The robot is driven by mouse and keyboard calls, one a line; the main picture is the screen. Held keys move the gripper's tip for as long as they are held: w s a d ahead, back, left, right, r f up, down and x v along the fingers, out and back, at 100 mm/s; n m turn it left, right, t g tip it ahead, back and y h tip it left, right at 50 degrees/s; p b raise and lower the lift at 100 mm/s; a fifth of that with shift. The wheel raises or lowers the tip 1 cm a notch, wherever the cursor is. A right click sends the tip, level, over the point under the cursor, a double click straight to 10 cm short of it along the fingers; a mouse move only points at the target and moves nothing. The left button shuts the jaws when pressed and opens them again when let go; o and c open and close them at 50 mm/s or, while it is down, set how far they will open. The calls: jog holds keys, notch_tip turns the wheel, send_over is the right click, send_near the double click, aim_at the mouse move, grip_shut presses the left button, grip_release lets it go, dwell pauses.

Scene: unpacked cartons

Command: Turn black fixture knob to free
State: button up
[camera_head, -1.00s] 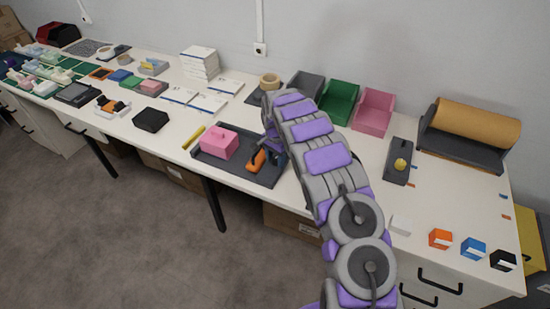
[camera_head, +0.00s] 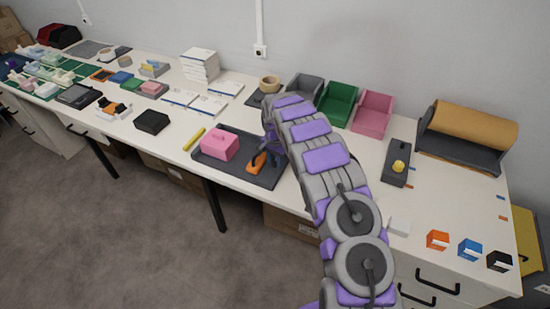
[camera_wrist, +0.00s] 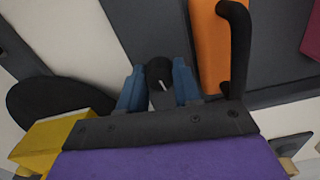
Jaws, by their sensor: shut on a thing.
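The black fixture knob (camera_wrist: 159,72), with a white mark line on its top, sits on a dark grey fixture tray (camera_wrist: 150,30) in the wrist view. My gripper (camera_wrist: 159,84) is shut on the knob, one blue finger on each side of it. The white mark runs nearly along the line of the fingers, slightly tilted. In the head view my gripper (camera_head: 270,146) is low over the right part of the tray (camera_head: 235,175), and my arm hides the knob there.
An orange block (camera_wrist: 208,45) with a black upright handle (camera_wrist: 239,45) stands close to the right finger. A pink block (camera_head: 219,145) lies on the tray's left part. Grey, green (camera_head: 337,103) and pink bins stand behind my arm.

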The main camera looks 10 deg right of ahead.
jog(key=n+p, duration=0.4)
jog(key=shift+r, duration=0.2)
jog(key=n+p, duration=0.2)
jog(key=n, duration=0.2)
jog(key=shift+p, duration=0.35)
jog(key=n+p, duration=0.3)
jog(key=n, duration=0.2)
jog(key=shift+d, duration=0.1)
jog(key=shift+f+n+p, duration=0.1)
jog(key=shift+n+p, duration=0.65)
jog(key=shift+n, duration=0.85)
jog(key=o, duration=1.1)
jog(key=shift+c, duration=0.2)
